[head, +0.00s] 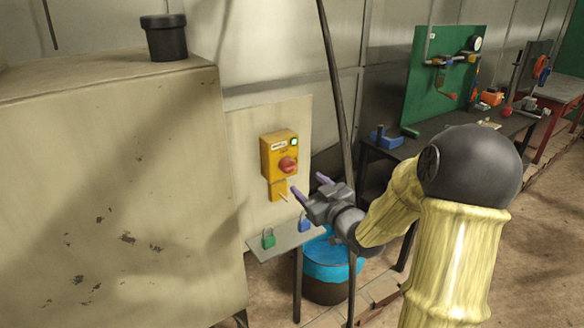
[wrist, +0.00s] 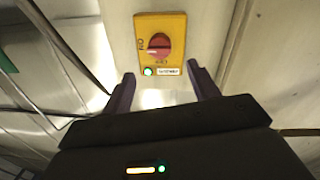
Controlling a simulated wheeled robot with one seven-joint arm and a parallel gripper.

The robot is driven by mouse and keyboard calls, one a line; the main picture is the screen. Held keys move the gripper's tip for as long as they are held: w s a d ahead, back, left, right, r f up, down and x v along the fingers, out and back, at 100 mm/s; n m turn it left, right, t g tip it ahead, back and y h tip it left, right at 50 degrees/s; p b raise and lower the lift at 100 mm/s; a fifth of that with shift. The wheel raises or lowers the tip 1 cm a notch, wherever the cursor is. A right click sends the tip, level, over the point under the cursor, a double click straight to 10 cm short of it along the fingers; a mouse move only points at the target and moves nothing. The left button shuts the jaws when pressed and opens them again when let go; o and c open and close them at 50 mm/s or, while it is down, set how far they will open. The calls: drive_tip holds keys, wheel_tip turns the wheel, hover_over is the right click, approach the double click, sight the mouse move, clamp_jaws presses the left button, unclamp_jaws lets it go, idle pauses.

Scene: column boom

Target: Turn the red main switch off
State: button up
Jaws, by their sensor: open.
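The red main switch (head: 288,165) is a round knob on a yellow box (head: 271,153) fixed to a pale panel. A green lamp (head: 294,142) glows at the box's upper right. In the wrist view the red knob (wrist: 159,45) lies between ON and OFF markings, and its bar looks roughly level there. My gripper (head: 309,187) is open and empty, to the right of and slightly below the knob in the head view. In the wrist view the fingertips (wrist: 160,75) are apart, on either side below the yellow box (wrist: 145,22), with no visible contact.
A small shelf below holds a green padlock (head: 268,238) and a blue padlock (head: 304,224). A blue-topped bin (head: 335,262) stands beneath. A dark slanted pole (head: 336,80) rises just right of the panel. A large beige cabinet (head: 110,200) is at the left.

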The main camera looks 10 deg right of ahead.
sight(292, 170)
drive_tip(key=p+x, duration=0.2)
drive_tip(key=x, duration=0.6)
drive_tip(key=shift+w, duration=0.3)
drive_tip(key=shift+w+a, duration=0.3)
drive_tip(key=shift+w, duration=0.05)
drive_tip(key=shift+s, duration=0.1)
drive_tip(key=shift+d, duration=0.1)
drive_tip(key=shift+c, duration=0.4)
drive_tip(key=c, duration=0.9)
drive_tip(key=shift+o, duration=0.2)
